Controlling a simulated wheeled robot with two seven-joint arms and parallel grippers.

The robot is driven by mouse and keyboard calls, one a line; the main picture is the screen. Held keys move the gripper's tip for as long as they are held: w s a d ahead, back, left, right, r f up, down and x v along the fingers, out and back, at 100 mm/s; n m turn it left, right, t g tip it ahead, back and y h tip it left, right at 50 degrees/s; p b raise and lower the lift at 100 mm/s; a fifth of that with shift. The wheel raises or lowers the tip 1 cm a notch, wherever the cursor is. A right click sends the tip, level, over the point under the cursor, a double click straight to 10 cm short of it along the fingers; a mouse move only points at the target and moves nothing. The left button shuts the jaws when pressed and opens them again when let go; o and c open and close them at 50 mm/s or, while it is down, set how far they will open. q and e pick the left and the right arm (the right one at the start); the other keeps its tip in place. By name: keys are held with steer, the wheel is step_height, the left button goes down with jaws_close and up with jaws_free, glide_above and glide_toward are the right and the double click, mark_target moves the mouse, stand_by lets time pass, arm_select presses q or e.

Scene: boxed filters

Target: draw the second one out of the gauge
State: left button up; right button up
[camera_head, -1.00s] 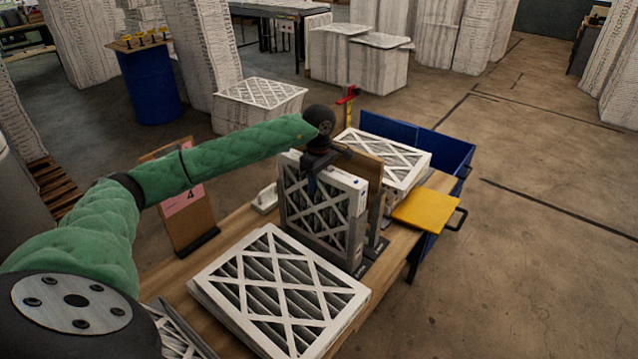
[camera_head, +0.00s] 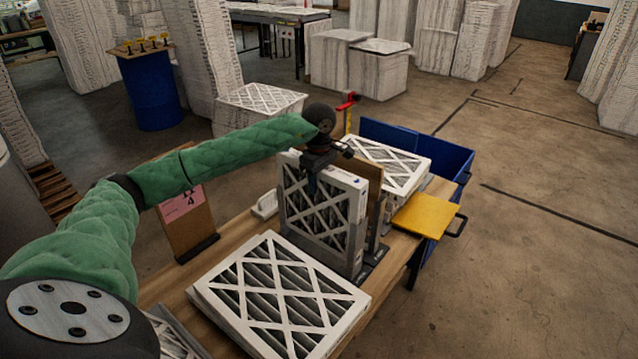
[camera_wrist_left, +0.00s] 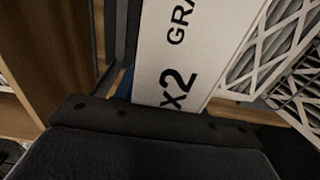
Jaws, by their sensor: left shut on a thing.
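A white-framed filter (camera_head: 316,221) with a lattice face stands upright at the gauge (camera_head: 375,252), a dark base with upright plates and a brown board behind. My left gripper (camera_head: 318,165) is above the filter and shut on its top edge. In the left wrist view the filter's white edge (camera_wrist_left: 180,60) carries black print reading "X2" and "GRA", close beyond the dark gripper body (camera_wrist_left: 150,135). The fingertips are hidden there. The filter's lower part stands beside the gauge plates; how deep it sits is not clear. My right gripper is not in view.
Flat filters (camera_head: 280,295) lie stacked on the wooden table in front. Another flat filter (camera_head: 390,160) lies behind the gauge. A yellow plate (camera_head: 426,214) and a blue bin (camera_head: 450,160) are at the right. A clipboard sign (camera_head: 188,215) stands at the left.

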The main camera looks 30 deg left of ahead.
arm_select(q)
steer(key=shift+r, duration=0.9)
steer(key=shift+r+p, duration=0.9)
steer(key=shift+r, duration=3.05)
step_height(320, 180, up, 8)
steer(key=p, duration=0.2)
steer(key=shift+r, duration=0.15)
steer(key=shift+r, duration=0.95)
